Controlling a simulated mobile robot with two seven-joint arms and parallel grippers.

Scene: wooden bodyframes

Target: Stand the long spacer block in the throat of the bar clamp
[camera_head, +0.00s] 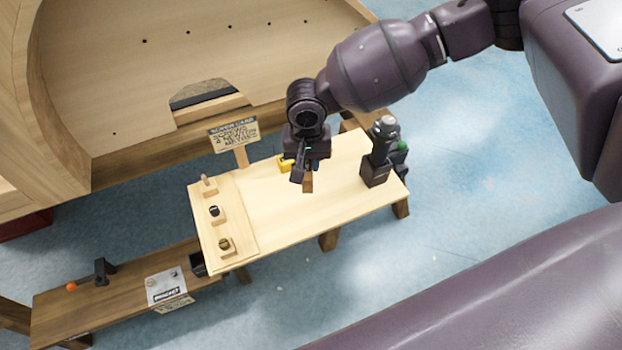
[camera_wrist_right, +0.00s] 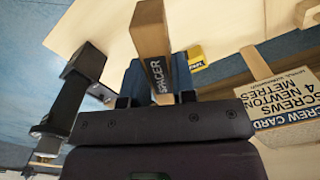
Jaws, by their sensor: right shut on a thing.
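My right gripper (camera_head: 300,178) is over the middle of the light wooden bench. It is shut on the long spacer block (camera_head: 308,183), a wooden bar. In the right wrist view the block (camera_wrist_right: 152,38) extends away from the fingers, and its dark side is marked SPACER. A small yellow piece (camera_head: 285,163) is just left of the gripper; it also shows in the wrist view (camera_wrist_right: 196,57). Dark blue surfaces (camera_wrist_right: 135,80) flank the block near the fingers. I cannot tell whether the blue and yellow parts belong to the bar clamp. My left gripper is out of view.
A black upright tool (camera_head: 380,150) stands at the bench's right end. Several small wooden holders (camera_head: 214,211) line the left end. A screw card sign (camera_head: 235,135) stands at the back edge. A lower bench (camera_head: 60,300) holds a black item with an orange ball (camera_head: 103,269).

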